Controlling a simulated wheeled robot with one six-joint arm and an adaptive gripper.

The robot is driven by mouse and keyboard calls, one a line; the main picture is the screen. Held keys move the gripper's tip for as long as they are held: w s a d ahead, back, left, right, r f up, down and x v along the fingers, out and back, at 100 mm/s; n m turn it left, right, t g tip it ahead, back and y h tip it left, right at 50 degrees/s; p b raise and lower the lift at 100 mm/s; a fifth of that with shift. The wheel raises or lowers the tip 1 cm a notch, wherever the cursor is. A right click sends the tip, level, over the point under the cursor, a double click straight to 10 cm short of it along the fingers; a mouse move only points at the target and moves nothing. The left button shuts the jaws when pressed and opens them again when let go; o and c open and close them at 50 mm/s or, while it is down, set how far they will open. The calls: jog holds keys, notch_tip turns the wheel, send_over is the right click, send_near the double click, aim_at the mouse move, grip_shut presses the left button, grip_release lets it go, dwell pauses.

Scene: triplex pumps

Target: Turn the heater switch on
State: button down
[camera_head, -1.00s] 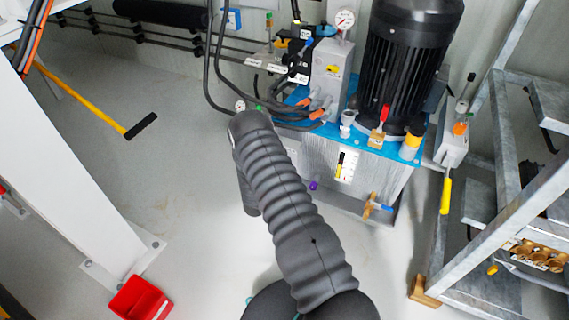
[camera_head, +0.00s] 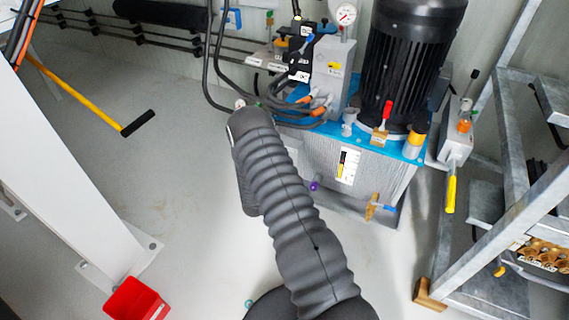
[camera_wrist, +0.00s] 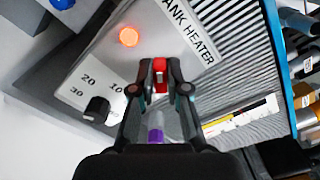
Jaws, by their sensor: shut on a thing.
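In the wrist view, the grey tank heater panel (camera_wrist: 104,62) carries the label "TANK HEATER". A small red switch (camera_wrist: 160,68) lies between the fingertips of my gripper (camera_wrist: 160,79), which is shut on it. An orange lamp (camera_wrist: 128,37) on the panel glows. A black dial knob (camera_wrist: 97,109) with the marks 10, 20 and 30 sits to the left of the gripper. The switch's exact position is hard to read between the fingers. In the head view my arm hides the gripper and the heater panel.
A purple cap (camera_wrist: 155,122) shows below the fingers; the ribbed tank (camera_wrist: 235,75) is to the right. In the head view, the black motor (camera_head: 410,60) stands on the blue tank top. A metal frame (camera_head: 497,200) is at right, a red bin (camera_head: 137,300) at lower left.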

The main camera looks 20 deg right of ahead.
jog(key=shift+w+a+n, duration=0.15)
jog(key=shift+w+n, duration=0.05)
jog(key=shift+n, duration=0.5)
jog(key=c, duration=1.2)
grip_release()
jog(key=shift+a, duration=0.1)
jog(key=shift+o, duration=0.2)
jog(key=shift+s+d, duration=0.1)
jog(key=shift+d, duration=0.1)
jog(key=v, duration=1.2)
